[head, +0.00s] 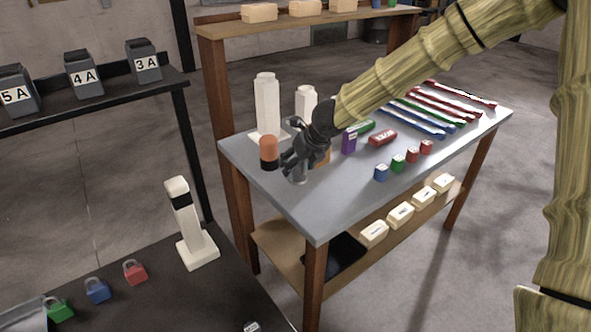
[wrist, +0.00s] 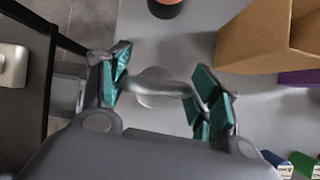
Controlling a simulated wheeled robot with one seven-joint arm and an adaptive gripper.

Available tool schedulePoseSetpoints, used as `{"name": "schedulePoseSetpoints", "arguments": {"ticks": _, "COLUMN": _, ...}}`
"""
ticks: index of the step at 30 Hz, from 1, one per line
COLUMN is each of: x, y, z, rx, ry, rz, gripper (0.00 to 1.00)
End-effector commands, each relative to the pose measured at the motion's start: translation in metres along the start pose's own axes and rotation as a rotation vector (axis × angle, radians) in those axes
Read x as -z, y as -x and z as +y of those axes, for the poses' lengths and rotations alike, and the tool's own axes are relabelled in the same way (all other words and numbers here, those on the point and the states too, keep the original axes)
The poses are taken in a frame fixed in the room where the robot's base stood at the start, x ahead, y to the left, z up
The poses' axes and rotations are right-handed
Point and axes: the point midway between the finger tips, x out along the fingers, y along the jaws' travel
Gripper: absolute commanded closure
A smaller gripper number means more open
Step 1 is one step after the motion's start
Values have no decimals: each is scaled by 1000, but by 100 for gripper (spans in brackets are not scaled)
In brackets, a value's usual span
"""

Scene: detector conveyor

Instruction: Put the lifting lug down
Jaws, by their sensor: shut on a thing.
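The lifting lug (head: 300,177) is a small grey metal piece with a curved eye and a round base. My gripper (head: 293,167) is shut on it near the left end of the grey table (head: 310,215). In the wrist view the eye of the lug (wrist: 155,84) spans between the teal finger pads of my gripper (wrist: 162,88), with its pale round base beneath, over the grey table top. The lug is at or just above the table; I cannot tell whether it touches. My fingers hide part of it in the head view.
An orange and black cylinder (head: 268,148) stands just left of my gripper. A cardboard box (wrist: 252,38) is close on the right in the wrist view. White posts (head: 266,103) stand behind, and small coloured blocks (head: 381,172) lie to the right. The table's front-left corner is clear.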

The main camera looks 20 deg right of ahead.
Motion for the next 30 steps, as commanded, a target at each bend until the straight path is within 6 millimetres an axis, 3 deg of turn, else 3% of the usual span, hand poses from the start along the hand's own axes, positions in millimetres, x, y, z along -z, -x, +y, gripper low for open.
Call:
{"name": "schedulePoseSetpoints", "arguments": {"ticks": 4, "x": -9, "y": -6, "z": 3, "rx": 0, "ry": 1, "rz": 0, "gripper": 88}}
{"name": "schedulePoseSetpoints", "arguments": {"ticks": 12, "x": 9, "y": -35, "z": 0, "rx": 0, "ry": 1, "rz": 0, "gripper": 88}}
{"name": "schedulePoseSetpoints", "arguments": {"ticks": 24, "x": 11, "y": -38, "z": 0, "rx": -1, "ry": 1, "rz": -1, "gripper": 88}}
{"name": "schedulePoseSetpoints", "arguments": {"ticks": 25, "x": 12, "y": -38, "z": 0, "rx": 0, "ry": 1, "rz": 0, "gripper": 36}}
{"name": "schedulePoseSetpoints", "arguments": {"ticks": 28, "x": 12, "y": -38, "z": 0, "rx": 0, "ry": 1, "rz": 0, "gripper": 18}}
{"name": "schedulePoseSetpoints", "arguments": {"ticks": 30, "x": 12, "y": -38, "z": 0, "rx": 0, "ry": 1, "rz": 0, "gripper": 16}}
